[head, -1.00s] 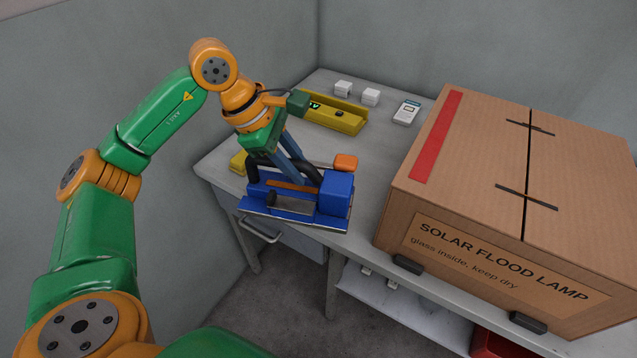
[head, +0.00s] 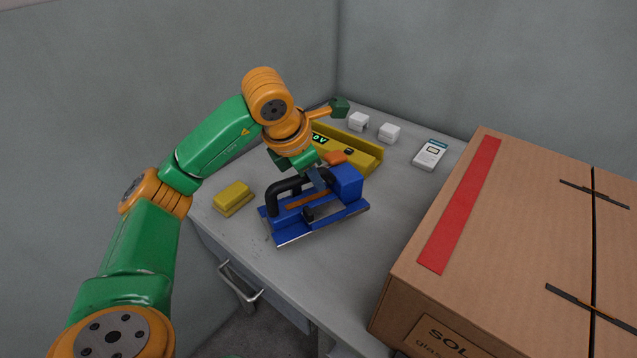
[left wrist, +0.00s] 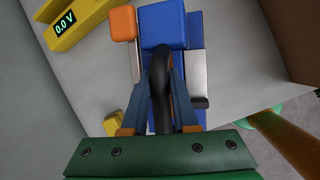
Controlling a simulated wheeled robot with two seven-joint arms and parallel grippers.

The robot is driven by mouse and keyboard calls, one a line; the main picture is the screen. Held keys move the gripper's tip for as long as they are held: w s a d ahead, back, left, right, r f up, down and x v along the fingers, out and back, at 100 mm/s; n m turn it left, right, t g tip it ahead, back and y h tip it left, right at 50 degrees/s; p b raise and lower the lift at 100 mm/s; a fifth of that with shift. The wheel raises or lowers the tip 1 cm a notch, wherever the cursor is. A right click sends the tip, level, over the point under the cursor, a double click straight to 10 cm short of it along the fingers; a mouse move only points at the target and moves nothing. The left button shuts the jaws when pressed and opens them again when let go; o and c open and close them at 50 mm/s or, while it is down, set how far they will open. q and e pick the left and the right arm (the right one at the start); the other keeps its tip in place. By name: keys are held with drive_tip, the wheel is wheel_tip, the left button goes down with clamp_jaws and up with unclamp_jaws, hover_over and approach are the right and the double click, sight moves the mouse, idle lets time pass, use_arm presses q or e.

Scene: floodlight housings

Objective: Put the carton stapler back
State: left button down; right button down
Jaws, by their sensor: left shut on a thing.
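The blue carton stapler (head: 345,183) has a black loop handle and an orange end piece (head: 335,157). My left gripper (head: 317,178) is shut on its black handle, coming from above. In the left wrist view the stapler (left wrist: 165,25) lies beyond the two blue-grey fingers (left wrist: 163,95), with the handle between them. The stapler is over the front left part of the grey table (head: 385,225). I cannot tell whether its base touches the table top. My right gripper is not in view.
A yellow tester (head: 365,152) with a voltage display stands just behind the stapler. A yellow block (head: 233,197) lies to its left. Two white cubes (head: 389,133) and a white meter (head: 429,154) are at the back. A large carton (head: 520,230) fills the right side.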

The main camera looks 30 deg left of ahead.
sight(314, 198)
use_arm(q)
wheel_tip(314, 198, down, 5)
drive_tip(key=shift+s+f, duration=0.1)
drive_tip(key=shift+f, duration=0.1)
drive_tip(key=c, duration=0.7)
unclamp_jaws()
drive_tip(key=shift+s, duration=0.1)
drive_tip(key=p+v, duration=0.1)
drive_tip(key=v, duration=1.1)
